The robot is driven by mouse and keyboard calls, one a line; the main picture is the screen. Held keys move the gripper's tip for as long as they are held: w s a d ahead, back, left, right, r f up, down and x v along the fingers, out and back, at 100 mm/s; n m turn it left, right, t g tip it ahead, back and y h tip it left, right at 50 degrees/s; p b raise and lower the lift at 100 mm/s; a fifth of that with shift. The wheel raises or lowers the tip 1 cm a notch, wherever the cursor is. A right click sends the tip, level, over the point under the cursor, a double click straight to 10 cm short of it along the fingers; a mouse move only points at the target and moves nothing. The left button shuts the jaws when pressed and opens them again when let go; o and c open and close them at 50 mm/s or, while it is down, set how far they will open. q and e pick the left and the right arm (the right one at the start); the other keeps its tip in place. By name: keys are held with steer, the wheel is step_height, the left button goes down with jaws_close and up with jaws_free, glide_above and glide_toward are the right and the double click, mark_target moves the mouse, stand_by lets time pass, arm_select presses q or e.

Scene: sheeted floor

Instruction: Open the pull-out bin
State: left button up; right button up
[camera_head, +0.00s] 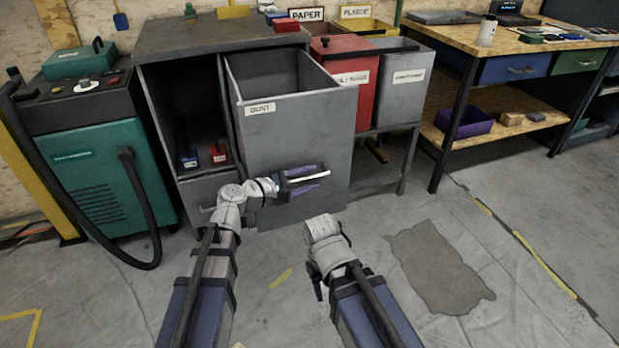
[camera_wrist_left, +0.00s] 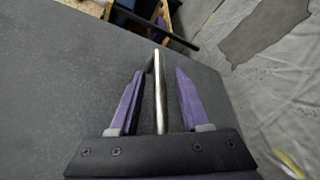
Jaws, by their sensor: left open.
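The pull-out bin (camera_head: 295,140) is a grey box with a "DUST" label on its front. It stands forward of the dark cabinet (camera_head: 225,45), and its open top shows. A pale bar handle (camera_head: 309,179) runs across the lower front. My left gripper (camera_head: 307,181) is at that handle, with its purple fingers open on either side of the bar. In the left wrist view the handle (camera_wrist_left: 159,90) lies between the two fingers, with gaps on both sides.
A red bin (camera_head: 345,75) and a grey bin (camera_head: 398,85) stand to the right. A green machine (camera_head: 100,165) with a black hose is at the left. A wooden workbench (camera_head: 470,40) is at the right. The floor before the bin is clear, apart from a flat dark patch (camera_head: 440,270).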

arm_select(q)
steer(key=p+v, duration=0.1)
steer(key=v, duration=0.6)
steer(key=shift+s+a, duration=0.1)
steer(key=shift+s, duration=0.05)
steer(key=shift+a, duration=0.1)
